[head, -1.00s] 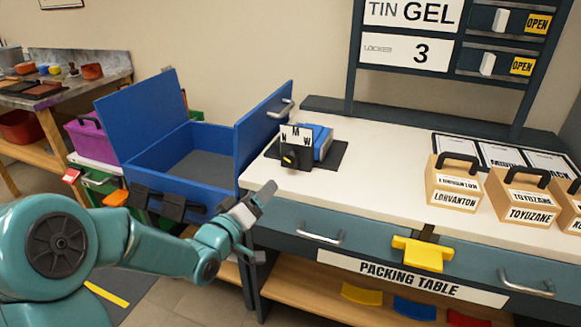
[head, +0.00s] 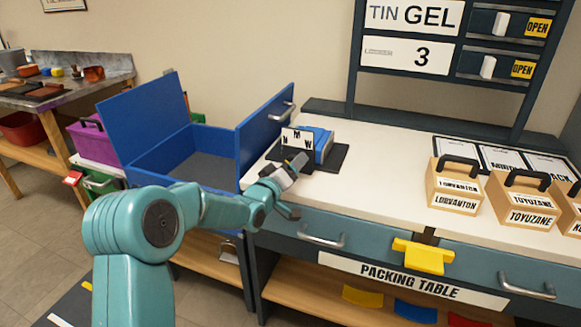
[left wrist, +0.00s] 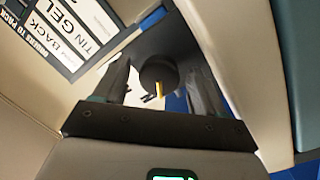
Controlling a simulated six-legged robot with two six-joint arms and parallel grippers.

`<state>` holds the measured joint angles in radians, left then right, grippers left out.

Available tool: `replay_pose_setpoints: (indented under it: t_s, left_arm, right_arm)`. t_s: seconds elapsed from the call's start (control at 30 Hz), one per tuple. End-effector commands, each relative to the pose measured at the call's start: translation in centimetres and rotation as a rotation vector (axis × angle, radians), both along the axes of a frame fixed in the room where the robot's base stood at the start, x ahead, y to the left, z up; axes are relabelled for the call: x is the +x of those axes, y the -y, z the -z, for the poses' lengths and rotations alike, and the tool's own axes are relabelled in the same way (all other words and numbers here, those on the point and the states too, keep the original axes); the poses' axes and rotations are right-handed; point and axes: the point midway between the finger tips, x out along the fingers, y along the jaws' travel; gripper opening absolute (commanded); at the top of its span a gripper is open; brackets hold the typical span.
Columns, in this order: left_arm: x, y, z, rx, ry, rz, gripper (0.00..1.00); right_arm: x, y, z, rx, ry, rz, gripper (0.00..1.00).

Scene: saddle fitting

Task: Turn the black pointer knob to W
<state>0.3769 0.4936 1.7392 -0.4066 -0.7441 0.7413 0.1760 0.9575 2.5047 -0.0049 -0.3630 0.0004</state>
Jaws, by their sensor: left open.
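The dial box stands on the packing table in the head view, with a white plate (head: 298,137) lettered N, M and W on top and blue behind. My left gripper (head: 292,172) is right in front of the dial and hides the knob there. In the left wrist view the round black knob (left wrist: 158,74) with its yellow pointer mark lies between the two open fingers (left wrist: 160,88), with a gap on each side. I cannot tell from this which letter the pointer faces. My right gripper is not in view.
A blue bin (head: 168,158) with raised flaps stands left of the dial. Lettered wooden boxes (head: 457,186) stand on the white tabletop (head: 385,165) to the right. A yellow piece (head: 419,256) and drawer handles stick out at the table front. The tabletop between is clear.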

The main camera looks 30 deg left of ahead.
Motion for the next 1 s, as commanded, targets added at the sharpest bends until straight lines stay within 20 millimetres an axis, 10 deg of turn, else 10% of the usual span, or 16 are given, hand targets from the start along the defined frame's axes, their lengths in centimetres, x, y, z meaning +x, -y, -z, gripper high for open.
replay_pose_setpoints:
  t_s: [0.1,0.27,1.0]
  left_arm:
    - [0.0,0.0,0.0,0.000,0.000,0.000,0.64]
    - [0.0,0.0,0.0,0.000,0.000,0.000,0.15]
    - [-0.1,0.0,0.3,0.314,-0.070,0.000,0.15]
  right_arm:
    - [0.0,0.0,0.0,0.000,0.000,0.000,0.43]
    - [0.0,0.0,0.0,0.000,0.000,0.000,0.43]
    - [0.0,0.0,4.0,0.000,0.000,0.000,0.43]
